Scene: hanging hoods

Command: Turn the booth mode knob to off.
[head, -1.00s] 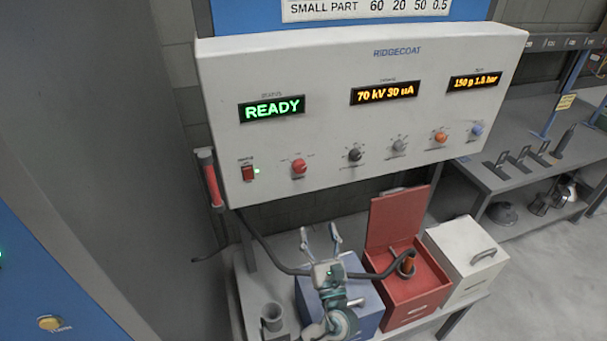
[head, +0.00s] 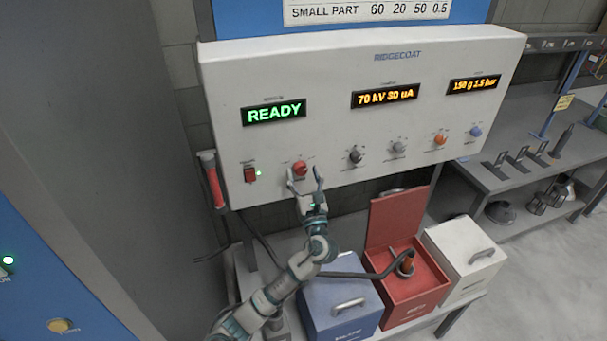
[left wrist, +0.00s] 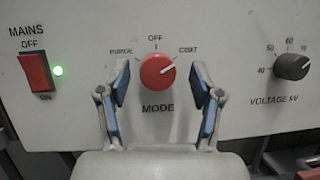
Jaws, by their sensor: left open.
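The red mode knob (head: 300,168) is on the lower left of the white control panel (head: 330,80). In the left wrist view the knob (left wrist: 158,71) has its white mark pointing up and right, toward the right-hand label, with OFF at the top and PURGE at the left. My left gripper (head: 305,177) is open just in front of the knob. In the left wrist view its two fingers (left wrist: 161,88) stand apart on either side of the knob's lower half, with gaps showing. Contact is not visible. My right gripper is not in view.
A red mains switch (left wrist: 35,72) with a lit green lamp is left of the knob. A black voltage knob (left wrist: 292,66) is to the right. The status display (head: 273,112) reads READY. Below stand a blue box (head: 340,300), an open red box (head: 405,290) and a white box (head: 465,258).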

